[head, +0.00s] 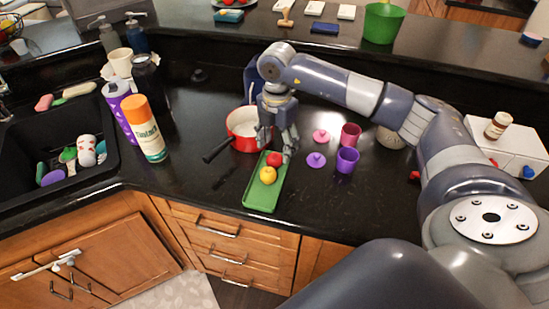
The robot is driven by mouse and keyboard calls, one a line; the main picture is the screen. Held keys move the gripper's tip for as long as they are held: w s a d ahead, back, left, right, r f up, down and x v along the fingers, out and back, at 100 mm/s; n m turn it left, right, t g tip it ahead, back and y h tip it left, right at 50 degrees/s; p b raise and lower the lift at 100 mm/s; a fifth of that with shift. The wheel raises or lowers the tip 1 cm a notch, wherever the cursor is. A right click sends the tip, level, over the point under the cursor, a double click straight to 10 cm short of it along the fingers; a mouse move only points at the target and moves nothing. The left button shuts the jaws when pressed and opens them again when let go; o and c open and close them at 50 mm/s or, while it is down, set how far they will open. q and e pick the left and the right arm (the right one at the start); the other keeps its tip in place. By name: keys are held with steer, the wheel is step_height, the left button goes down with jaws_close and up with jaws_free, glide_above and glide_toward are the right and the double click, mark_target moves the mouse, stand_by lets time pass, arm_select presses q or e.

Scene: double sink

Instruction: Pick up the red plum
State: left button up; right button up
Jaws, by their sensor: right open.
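A red plum (274,158) lies on a long green tray (262,197) near the front of the black counter, close to a yellow fruit (268,173). My right gripper (276,148) points down just above and behind the red plum, with its fingers apart. One finger is at the plum's right side and the other is farther left. I cannot tell whether either finger touches the plum. My left gripper is not in view.
A red pot (241,130) with a dark handle stands left of the gripper. Purple (346,160) and dark pink (351,135) cups stand to the right with small lids. An orange-capped bottle (145,130) stands left, near the sink. The front-right counter is mostly clear.

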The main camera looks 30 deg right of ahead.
mark_target(275, 156)
steer(key=f, duration=0.2)
steer(key=f+p, duration=0.1)
steer(key=f, duration=0.1)
steer(key=shift+w+a+f, duration=0.15)
steer(key=shift+w, duration=0.05)
steer(key=c, duration=1.1)
steer(key=shift+c, duration=0.2)
